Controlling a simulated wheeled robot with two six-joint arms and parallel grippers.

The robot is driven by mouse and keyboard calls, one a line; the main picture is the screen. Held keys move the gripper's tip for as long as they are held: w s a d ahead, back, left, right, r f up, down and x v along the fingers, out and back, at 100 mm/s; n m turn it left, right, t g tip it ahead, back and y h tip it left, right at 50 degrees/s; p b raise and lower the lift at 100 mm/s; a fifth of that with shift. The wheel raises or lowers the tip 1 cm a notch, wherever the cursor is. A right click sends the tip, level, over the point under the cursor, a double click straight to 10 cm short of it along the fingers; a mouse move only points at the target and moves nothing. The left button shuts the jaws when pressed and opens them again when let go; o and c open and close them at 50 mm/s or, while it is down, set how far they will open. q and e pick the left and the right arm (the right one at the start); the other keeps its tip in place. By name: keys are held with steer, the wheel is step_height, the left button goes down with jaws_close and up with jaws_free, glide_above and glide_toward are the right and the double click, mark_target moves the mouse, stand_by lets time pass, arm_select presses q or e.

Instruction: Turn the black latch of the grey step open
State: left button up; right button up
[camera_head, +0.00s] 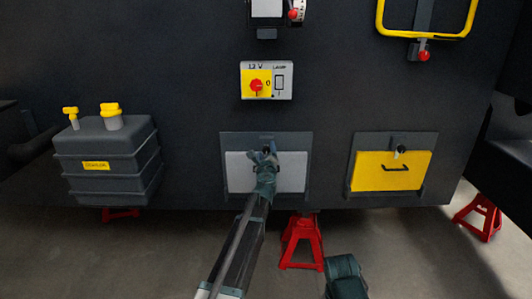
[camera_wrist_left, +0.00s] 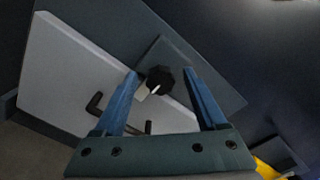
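The grey step (camera_head: 238,172) is a pale panel in a dark frame on the chassis side, and it shows large in the left wrist view (camera_wrist_left: 70,70). Its black latch (camera_wrist_left: 160,78) is a round knob with a pale pointer at the panel's upper edge. In the head view my gripper mostly hides the latch. My left gripper (camera_wrist_left: 160,74) is open, with one blue finger on each side of the knob. Gaps show between the fingers and the knob; I cannot tell whether either touches. My right gripper's fingers do not show.
A yellow step (camera_head: 417,177) with a black handle is to the right. A switch panel (camera_head: 266,80) with a red knob is above. A dark tank (camera_head: 105,160) with yellow caps is at left. Red stands (camera_head: 302,241) are below the chassis. A black handle (camera_wrist_left: 97,103) sits on the grey panel.

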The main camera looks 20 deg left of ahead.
arm_select(q)
jaws_close()
stand_by(0.3)
steer(key=n, duration=0.9)
steer(key=shift+f+n, duration=0.15)
steer(key=shift+n, duration=0.15)
steer(key=n, duration=0.4)
steer(key=shift+n, duration=2.1)
steer(key=shift+f, duration=0.1)
